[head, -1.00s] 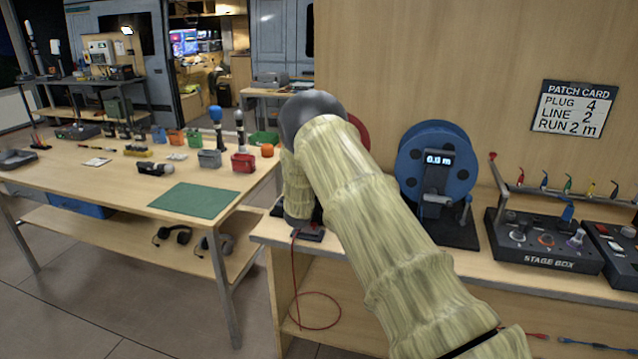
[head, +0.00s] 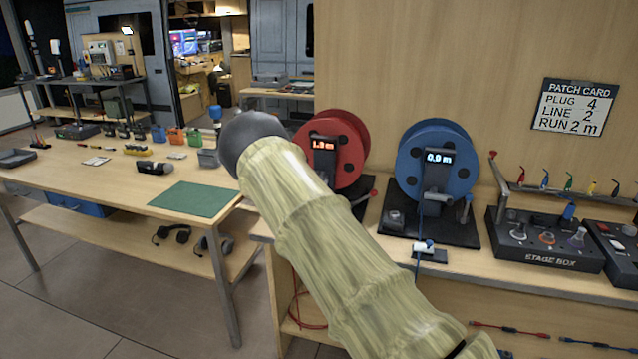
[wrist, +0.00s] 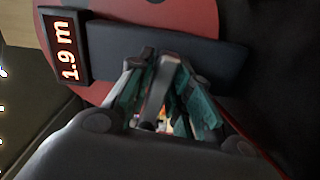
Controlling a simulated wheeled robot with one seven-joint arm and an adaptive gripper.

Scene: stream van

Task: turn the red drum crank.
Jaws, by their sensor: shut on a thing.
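The red drum (head: 345,150) stands on the counter in the head view, with a lit display (head: 323,144) on its dark upright. The wrist view shows the red drum (wrist: 195,18) close up, with its display (wrist: 67,50) reading 1.9 m. In the wrist view my gripper (wrist: 160,95) has its teal-padded fingers shut on a grey bar, seemingly the red drum crank (wrist: 159,84), in front of the dark upright. In the head view my own arm hides the gripper, the crank and the lower left of the drum.
A blue drum (head: 408,150) with its own crank stands to the right. The stage box (head: 545,238) and a row of coloured plugs are further right. A table (head: 110,178) with tools and a green mat (head: 194,199) is at the left.

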